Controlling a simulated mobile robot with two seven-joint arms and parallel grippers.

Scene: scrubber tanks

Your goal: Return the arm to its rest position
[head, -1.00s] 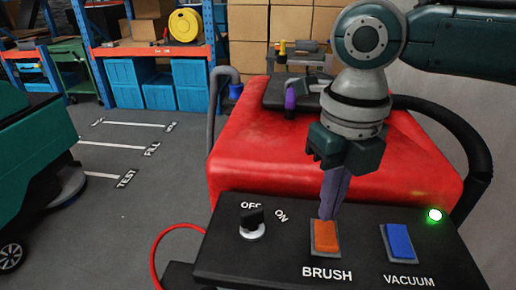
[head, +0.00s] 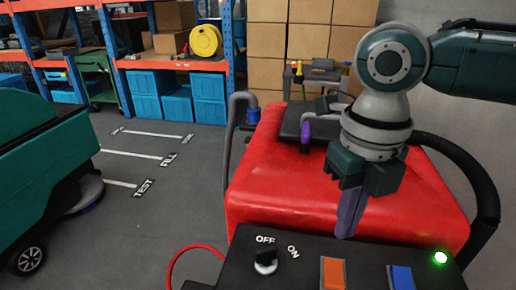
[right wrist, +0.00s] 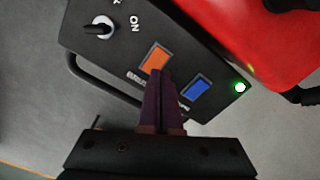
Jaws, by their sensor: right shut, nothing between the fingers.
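My right gripper (head: 346,232) hangs from the right arm over the back edge of the black control panel (head: 220,268), fingers pointing down. Its fingers are shut with nothing between them. In the right wrist view the shut fingers (right wrist: 165,75) reach toward the gap between the orange BRUSH switch (right wrist: 155,60) and the blue VACUUM switch (right wrist: 197,89), apparently above the panel. The orange switch (head: 333,273) and blue switch (head: 401,278) also show at the bottom of the head view. My left gripper is not in view.
The red scrubber tank (head: 290,190) stands behind the panel. A knob (head: 265,262), a lit green lamp (head: 440,258) and a black hose (head: 470,160) are close by. A teal machine (head: 45,170) stands left. Shelves with blue bins (head: 209,98) stand behind open floor.

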